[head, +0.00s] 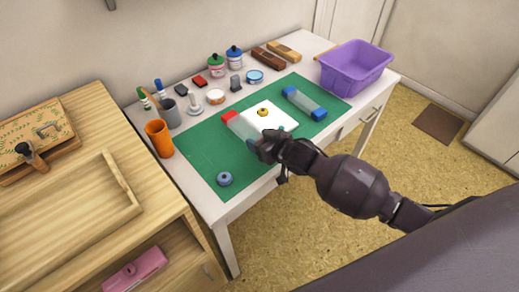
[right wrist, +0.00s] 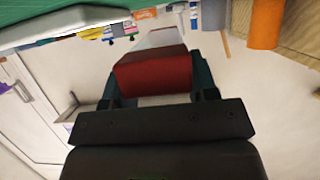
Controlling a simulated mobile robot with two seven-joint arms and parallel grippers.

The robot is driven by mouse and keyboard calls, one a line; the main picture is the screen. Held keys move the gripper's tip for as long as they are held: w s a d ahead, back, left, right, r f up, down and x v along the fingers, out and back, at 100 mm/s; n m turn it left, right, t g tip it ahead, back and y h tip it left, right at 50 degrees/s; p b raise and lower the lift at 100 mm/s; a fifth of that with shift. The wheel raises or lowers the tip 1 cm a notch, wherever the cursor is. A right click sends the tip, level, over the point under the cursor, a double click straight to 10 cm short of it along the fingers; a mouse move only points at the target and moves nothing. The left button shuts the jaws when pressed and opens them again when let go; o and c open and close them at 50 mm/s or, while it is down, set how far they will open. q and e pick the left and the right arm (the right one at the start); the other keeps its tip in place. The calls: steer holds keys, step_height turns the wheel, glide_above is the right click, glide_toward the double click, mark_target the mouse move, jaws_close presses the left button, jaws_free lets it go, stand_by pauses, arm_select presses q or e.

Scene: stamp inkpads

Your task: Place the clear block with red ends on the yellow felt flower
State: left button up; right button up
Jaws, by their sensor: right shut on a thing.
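My right gripper (head: 266,146) is shut on the clear block with red ends (head: 238,126). The block's far red end shows in the head view; the gripper hides the near end. In the right wrist view its red end (right wrist: 152,75) sits between the fingers (right wrist: 152,92), with the clear body stretching away. The small yellow felt flower (head: 263,112) lies on a white square sheet (head: 283,116) on the green mat. The block is just left of the flower, beside or over the sheet's left edge. I cannot tell its height above the mat. My left gripper is not in view.
A clear block with blue ends (head: 304,103) lies on the mat (head: 200,150) to the right. A round blue-grey item (head: 224,179) is at the mat's front left. An orange cup (head: 159,138), pots and small stamps line the back. A purple basket (head: 355,69) stands at the right end.

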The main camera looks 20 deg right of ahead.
step_height(320, 180, down, 4)
steer(key=shift+f+b, duration=0.15)
steer(key=shift+b, duration=0.4)
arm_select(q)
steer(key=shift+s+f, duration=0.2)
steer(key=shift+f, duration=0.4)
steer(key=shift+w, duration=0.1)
arm_select(e)
steer(key=o, duration=1.1)
steer(key=shift+f, duration=0.1)
steer(key=shift+r, duration=0.25)
steer(key=shift+s+d+r, duration=0.1)
steer(key=shift+s+d, duration=0.05)
steer(key=shift+s, duration=0.25)
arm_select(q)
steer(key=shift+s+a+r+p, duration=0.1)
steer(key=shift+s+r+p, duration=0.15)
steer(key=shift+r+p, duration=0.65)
arm_select(e)
steer(key=v, duration=1.1)
